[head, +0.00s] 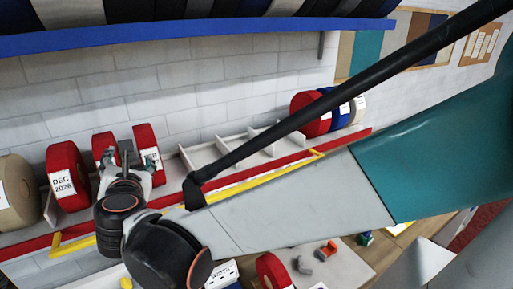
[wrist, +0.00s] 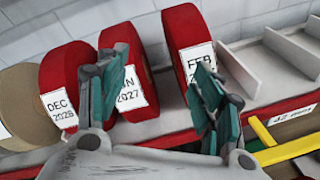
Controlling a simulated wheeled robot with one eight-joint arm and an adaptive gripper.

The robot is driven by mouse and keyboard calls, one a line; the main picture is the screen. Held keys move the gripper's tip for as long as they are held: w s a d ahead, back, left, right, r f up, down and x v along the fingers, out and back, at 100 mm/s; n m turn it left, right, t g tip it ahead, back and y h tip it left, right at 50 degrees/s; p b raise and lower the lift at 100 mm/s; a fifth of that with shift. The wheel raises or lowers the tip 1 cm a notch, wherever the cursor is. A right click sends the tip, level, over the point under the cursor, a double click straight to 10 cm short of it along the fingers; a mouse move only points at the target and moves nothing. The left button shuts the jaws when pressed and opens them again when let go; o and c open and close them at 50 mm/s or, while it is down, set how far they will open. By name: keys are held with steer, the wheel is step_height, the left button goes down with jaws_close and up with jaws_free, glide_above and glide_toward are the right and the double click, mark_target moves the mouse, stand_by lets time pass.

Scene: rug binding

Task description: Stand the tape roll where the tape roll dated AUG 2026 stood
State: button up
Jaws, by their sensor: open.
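Red tape rolls stand on a wall shelf. One is labelled DEC 2026 (wrist: 62,75), beside it is one reading JAN 2027 (wrist: 138,62), and right of that one reading FEB (wrist: 186,32), its year hidden. My gripper (wrist: 160,100) is open in front of the JAN and FEB rolls. Its left finger overlaps the JAN label and its right finger overlaps the FEB label. I cannot tell whether it touches either. In the head view my gripper (head: 128,165) is at the same rolls. Another red roll (head: 268,268) is lower down, its label unreadable. I see no AUG 2026 label.
Empty slots between pale dividers (wrist: 285,55) lie right of the FEB roll. Farther right are red, blue and beige rolls (head: 310,115). A beige roll (head: 15,200) stands at the left. A yellow rail (head: 235,192) runs along the front and a blue shelf (head: 200,36) overhangs.

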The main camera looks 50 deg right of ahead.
steer(key=s+d+f+m+g, duration=0.1)
steer(key=s+m, duration=0.1)
steer(key=m, duration=0.1)
steer(key=s+d+f+m+g, duration=0.1)
steer(key=s+d+m, duration=0.1)
steer(key=m, duration=0.1)
steer(key=s+d+f+m+g, duration=0.1)
steer(key=s+f+m, duration=0.1)
steer(key=shift+s+d+m, duration=0.2)
steer(key=shift+m, duration=0.2)
steer(key=s+a+f+m+g+y, duration=0.2)
steer(key=s+f+m+y, duration=0.1)
steer(key=s+m, duration=0.3)
steer(key=s+a+f+m+g+y, duration=0.2)
steer(key=s+a+f+m+y, duration=0.1)
steer(key=s+m, duration=0.4)
steer(key=m, duration=0.3)
steer(key=shift+f+m+g, duration=0.4)
steer(key=shift+s, duration=0.1)
